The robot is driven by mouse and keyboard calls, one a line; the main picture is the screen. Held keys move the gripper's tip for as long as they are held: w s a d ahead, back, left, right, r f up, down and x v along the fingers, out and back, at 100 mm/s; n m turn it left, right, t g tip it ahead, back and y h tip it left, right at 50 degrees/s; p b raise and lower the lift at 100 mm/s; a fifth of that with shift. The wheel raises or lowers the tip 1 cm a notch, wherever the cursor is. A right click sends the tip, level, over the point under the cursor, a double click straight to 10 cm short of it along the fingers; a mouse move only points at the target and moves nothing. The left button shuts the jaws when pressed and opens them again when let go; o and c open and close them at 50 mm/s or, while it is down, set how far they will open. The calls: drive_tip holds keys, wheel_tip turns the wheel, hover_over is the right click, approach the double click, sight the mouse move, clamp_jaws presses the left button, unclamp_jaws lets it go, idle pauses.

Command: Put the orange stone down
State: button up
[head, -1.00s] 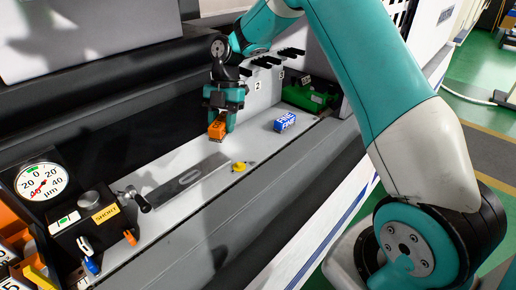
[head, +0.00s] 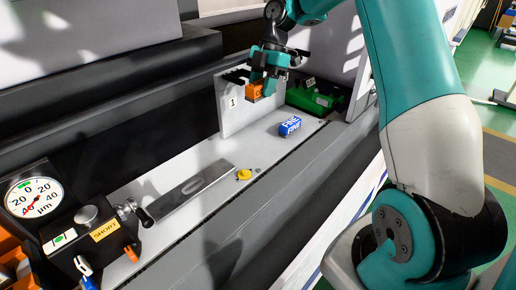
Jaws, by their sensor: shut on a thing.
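The orange stone (head: 254,91) is a small orange block held up in front of the upright grey panel. My gripper (head: 262,85) is shut on it, above the light grey bench (head: 225,145). The stone is clear of the bench surface. A blue block (head: 290,126) with white lettering lies on the bench below and to the right of the stone. The fingers hide part of the stone.
The grey panel (head: 237,115) marked 1 stands behind the stone. A green block (head: 312,97) sits at the back right. A yellow piece (head: 244,174) and a flat metal bar (head: 190,187) lie on the bench. A dial gauge (head: 35,198) stands at the left.

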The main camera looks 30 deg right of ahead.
sight(259, 153)
wheel_tip(259, 153, down, 19)
drive_tip(key=p, duration=0.4)
drive_tip(key=shift+d+r, duration=0.1)
drive_tip(key=shift+d, duration=0.05)
drive_tip(key=shift+f, duration=0.45)
